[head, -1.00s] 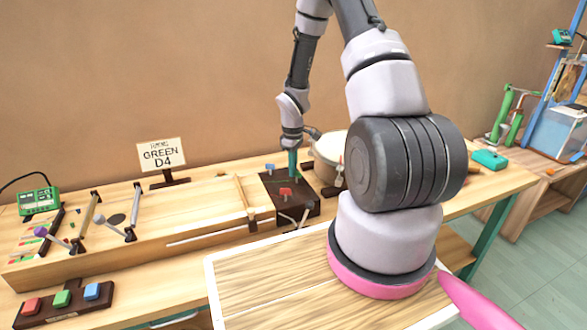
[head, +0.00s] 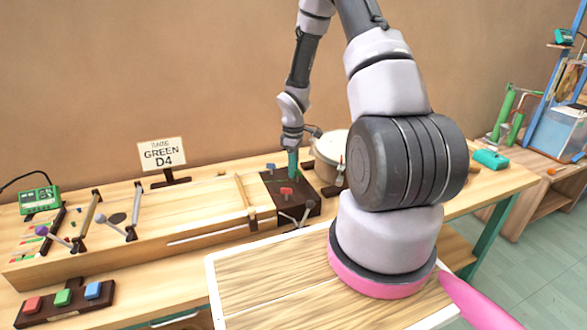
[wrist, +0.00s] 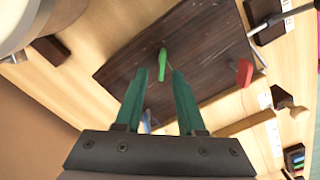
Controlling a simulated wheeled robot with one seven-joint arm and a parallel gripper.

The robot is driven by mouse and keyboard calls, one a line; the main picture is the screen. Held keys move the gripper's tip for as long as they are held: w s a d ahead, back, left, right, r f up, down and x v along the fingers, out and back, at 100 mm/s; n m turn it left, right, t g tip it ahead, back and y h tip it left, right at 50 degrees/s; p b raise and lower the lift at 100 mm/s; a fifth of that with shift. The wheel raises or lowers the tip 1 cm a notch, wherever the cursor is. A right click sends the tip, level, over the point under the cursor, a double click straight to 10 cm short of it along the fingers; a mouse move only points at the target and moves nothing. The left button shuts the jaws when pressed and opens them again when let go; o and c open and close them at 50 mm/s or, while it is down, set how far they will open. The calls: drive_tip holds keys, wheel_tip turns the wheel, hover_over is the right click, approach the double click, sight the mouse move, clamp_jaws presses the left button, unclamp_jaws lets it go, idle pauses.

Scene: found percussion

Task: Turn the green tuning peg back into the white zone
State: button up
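The green tuning peg (wrist: 162,63) stands up from a dark wooden block (wrist: 205,45). In the wrist view it shows just beyond and between my fingertips, with a gap on each side. My gripper (wrist: 160,72) has two green fingers, spread open and empty. In the head view my gripper (head: 293,162) points down over the dark block (head: 268,191), and the green peg is largely hidden by it. A red peg (wrist: 244,72) and a blue peg (wrist: 147,120) stand on the same block, the blue one partly behind a finger. I cannot make out a white zone.
A sign reading GREEN D4 (head: 162,155) stands at the back. A pale drum (head: 330,150) is close right of my gripper. Thin rods (head: 306,214) stand at the block's front. A button box (head: 64,302) and a green meter (head: 40,200) are at left.

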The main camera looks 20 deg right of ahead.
drive_tip(key=shift+r, duration=0.1)
wheel_tip(320, 180, up, 11)
drive_tip(key=shift+f, duration=0.2)
idle(0.4)
drive_tip(key=shift+r, duration=0.1)
